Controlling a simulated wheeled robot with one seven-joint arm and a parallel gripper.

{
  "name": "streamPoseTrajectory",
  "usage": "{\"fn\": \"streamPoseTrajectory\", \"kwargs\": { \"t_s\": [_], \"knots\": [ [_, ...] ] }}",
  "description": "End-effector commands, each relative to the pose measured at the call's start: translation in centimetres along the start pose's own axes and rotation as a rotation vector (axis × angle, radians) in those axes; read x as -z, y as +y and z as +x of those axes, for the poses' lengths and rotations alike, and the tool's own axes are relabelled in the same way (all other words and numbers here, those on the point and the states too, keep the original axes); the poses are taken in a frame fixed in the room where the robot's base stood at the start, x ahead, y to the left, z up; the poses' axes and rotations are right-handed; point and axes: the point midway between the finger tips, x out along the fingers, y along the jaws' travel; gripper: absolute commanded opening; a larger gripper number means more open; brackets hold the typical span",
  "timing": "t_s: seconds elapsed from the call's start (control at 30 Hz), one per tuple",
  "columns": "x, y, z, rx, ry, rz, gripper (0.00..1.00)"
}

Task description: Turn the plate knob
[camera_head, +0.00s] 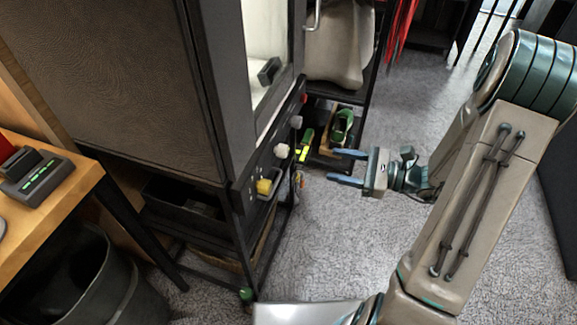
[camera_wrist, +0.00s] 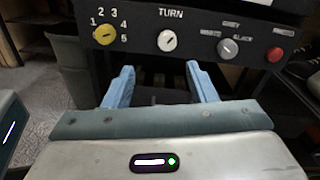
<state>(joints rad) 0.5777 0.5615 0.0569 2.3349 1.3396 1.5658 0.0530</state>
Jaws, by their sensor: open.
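A dark control panel (camera_head: 240,196) runs along the cabinet's lower front edge. In the wrist view it carries a white knob (camera_wrist: 167,40) under the word TURN, a yellow knob (camera_wrist: 103,35) with numbers to its left, and a grey knob (camera_wrist: 228,47) to its right. No label reading "plate" is legible. The head view also shows the white knob (camera_head: 281,151), yellow knob (camera_head: 264,187) and grey knob (camera_head: 296,121). My gripper (camera_head: 337,166) is open and empty, apart from the panel. In the wrist view its blue fingers (camera_wrist: 160,70) appear just below the white knob.
A red button (camera_wrist: 274,54) is at the panel's right end. A wooden table (camera_head: 60,205) with a charger-like device (camera_head: 35,175) stands at left, above a dark bin (camera_head: 85,285). A rack with green items (camera_head: 342,125) is behind.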

Motion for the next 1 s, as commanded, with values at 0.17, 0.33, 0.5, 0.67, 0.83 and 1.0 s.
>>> {"fn": "streamPoseTrajectory", "kwargs": {
  "t_s": [0.17,0.33,0.5,0.67,0.83,1.0],
  "knots": [
    [1.3,-0.6,0.0,0.047,-0.025,0.025,0.52],
    [1.2,-0.6,2.4,0.044,-0.026,0.025,0.52],
    [1.2,-0.8,6.1,0.042,-0.025,0.023,0.52],
    [1.1,-0.9,9.4,0.043,-0.024,0.023,0.52],
    [1.0,-1.1,11.9,0.045,-0.024,0.024,0.52],
    [0.9,-1.2,13.2,0.046,-0.023,0.024,0.52]
  ]
}}
